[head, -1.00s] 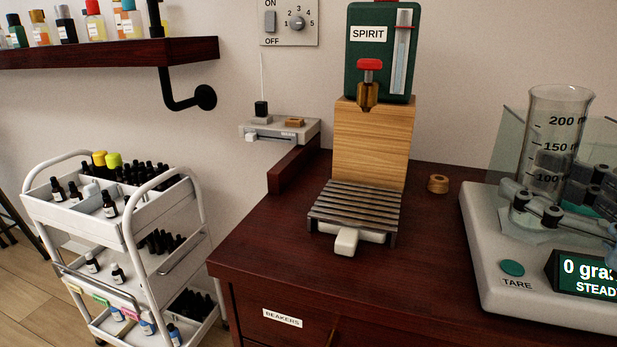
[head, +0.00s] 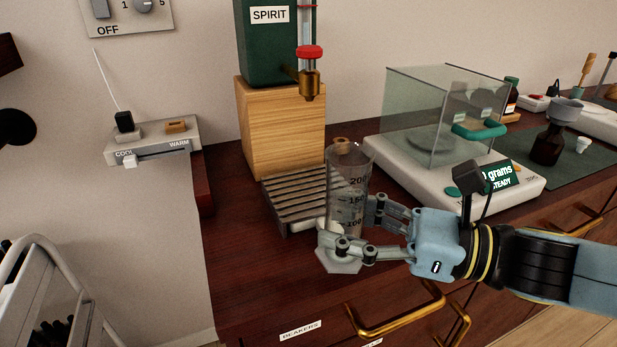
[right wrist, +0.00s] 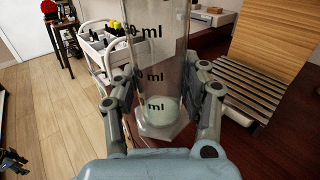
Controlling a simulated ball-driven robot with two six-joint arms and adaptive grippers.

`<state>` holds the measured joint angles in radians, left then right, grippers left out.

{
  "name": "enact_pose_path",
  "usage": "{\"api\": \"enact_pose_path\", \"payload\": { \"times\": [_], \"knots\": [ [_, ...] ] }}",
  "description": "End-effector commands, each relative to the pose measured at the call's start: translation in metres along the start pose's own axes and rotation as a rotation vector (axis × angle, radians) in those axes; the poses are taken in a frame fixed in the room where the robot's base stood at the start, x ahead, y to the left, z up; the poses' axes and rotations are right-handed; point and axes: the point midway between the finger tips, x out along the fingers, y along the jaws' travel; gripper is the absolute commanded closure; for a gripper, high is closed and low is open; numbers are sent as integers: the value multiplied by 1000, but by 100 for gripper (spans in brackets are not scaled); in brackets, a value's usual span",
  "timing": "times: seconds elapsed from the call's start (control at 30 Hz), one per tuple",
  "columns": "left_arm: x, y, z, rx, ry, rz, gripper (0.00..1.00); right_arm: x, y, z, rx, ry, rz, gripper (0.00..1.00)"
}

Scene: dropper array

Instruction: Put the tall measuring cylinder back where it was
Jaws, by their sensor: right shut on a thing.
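The tall measuring cylinder (head: 345,182) is clear glass with black volume marks and a six-sided foot (head: 338,264). It stands upright in the jaws of my right gripper (head: 350,240), which is shut around its lower part. It is at the front right corner of the slatted tray (head: 290,200), near the counter's front edge. Whether its foot touches the counter I cannot tell. In the right wrist view the cylinder (right wrist: 160,62) is between the two fingers of the gripper (right wrist: 160,96), with the slatted tray to its right. My left gripper is not in view.
The spirit dispenser (head: 265,50) sits on a wooden block (head: 282,128) behind the tray. The glass-boxed scale (head: 395,165) is to the right. Drawer handles (head: 400,318) stick out below. Dark counter at front left is clear.

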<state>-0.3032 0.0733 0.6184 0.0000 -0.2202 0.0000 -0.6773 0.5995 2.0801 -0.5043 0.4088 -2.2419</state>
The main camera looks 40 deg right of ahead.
Motion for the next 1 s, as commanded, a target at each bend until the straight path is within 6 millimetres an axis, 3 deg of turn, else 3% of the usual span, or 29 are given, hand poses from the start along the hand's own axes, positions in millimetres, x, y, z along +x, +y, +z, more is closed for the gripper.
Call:
{"api": "enact_pose_path", "payload": {
  "times": [0.1,0.27,0.7,1.0],
  "knots": [
    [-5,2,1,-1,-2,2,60,-14,-7,-5,20,1,-43,100],
    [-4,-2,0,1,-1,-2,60,-20,-16,-10,26,-3,-74,100],
    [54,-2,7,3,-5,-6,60,53,-100,-16,20,-7,-79,100],
    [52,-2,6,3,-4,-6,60,73,-124,-10,25,-7,-79,100]
  ]
}}
